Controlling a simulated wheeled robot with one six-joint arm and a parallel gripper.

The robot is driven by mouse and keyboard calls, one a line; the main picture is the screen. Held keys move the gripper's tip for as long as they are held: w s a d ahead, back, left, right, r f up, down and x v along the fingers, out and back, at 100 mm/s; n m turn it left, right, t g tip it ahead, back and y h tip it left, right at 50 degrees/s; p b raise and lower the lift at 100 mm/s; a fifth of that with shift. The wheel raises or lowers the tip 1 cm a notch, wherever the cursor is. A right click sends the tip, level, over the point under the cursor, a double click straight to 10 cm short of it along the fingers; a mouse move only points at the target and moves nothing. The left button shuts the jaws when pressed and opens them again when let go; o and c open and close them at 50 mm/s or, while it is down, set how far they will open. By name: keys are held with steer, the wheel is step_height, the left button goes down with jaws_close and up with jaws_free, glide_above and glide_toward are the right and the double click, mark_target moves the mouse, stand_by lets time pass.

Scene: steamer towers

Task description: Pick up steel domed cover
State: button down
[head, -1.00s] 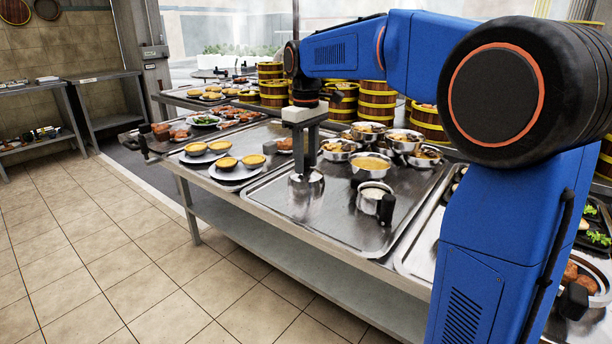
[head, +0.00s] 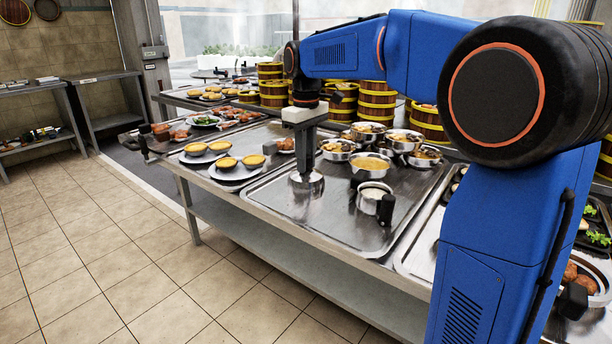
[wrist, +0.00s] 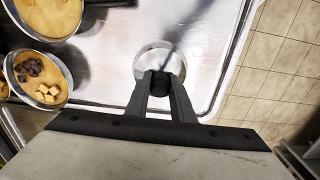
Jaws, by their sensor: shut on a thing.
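The steel domed cover (head: 307,185) is a small shiny cover on the metal tray (head: 330,225), near its left side. In the wrist view the cover (wrist: 150,58) shows as a round, pale shape with a dark knob (wrist: 160,80) at its near side. My gripper (head: 303,172) points down at the cover from above. Its dark fingers (wrist: 160,88) are closed in on the knob from both sides. The cover appears to rest on or just above the tray; I cannot tell exactly.
A saucepan of white food (head: 372,196) stands to the right on the tray. Several steel bowls of food (head: 370,163) are behind it. Plates of yellow tarts (head: 234,172) lie to the left. Wooden steamer towers (head: 376,103) stand at the back. The tray's front is clear.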

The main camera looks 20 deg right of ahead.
steer(key=shift+r, duration=0.5)
steer(key=shift+r, duration=0.4)
steer(key=shift+r, duration=2.5)
